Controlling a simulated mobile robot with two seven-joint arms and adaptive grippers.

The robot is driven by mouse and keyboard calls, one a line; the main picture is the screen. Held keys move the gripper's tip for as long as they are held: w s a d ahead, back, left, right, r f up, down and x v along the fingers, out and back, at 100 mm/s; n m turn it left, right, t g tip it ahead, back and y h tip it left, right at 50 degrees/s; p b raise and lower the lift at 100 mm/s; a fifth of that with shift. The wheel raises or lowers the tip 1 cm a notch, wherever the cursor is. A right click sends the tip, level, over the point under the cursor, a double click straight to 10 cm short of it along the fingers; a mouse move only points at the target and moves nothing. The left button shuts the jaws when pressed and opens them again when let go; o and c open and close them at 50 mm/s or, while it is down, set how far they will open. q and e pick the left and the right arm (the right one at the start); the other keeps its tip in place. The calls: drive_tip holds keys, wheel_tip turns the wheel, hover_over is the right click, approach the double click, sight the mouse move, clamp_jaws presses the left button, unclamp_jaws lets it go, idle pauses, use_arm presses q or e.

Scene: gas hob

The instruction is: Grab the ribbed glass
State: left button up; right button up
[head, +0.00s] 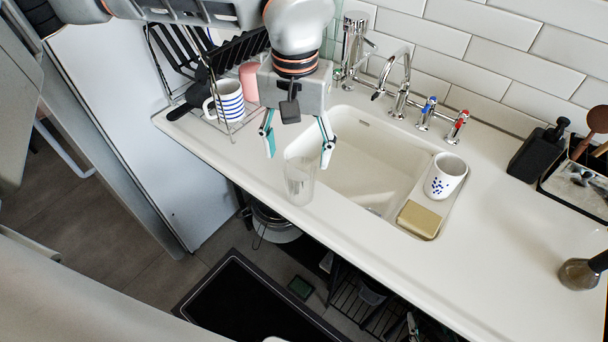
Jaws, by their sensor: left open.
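The clear ribbed glass (299,185) stands upright on the white counter, near its front edge and just left of the sink. My left gripper (297,152) reaches down from above with its fingers spread. In the picture the glass's upper part lies between the two fingertips. The right fingertip overlaps or nearly meets the glass's edge; I cannot tell whether they touch.
A dish rack holds a striped mug (228,101) and a pink cup (250,82) to the left. The sink (365,150) lies right of the glass, with a dotted cup (445,176) and a sponge (418,219) beside it. Taps stand behind.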

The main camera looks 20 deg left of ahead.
sight(300, 172)
use_arm(q)
drive_tip(key=shift+s+f, duration=0.3)
drive_tip(key=shift+f, duration=0.55)
drive_tip(key=f, duration=0.5)
drive_tip(key=shift+w+d+b, duration=0.15)
drive_tip(key=shift+w+b, duration=0.25)
drive_tip(key=c, duration=1.4)
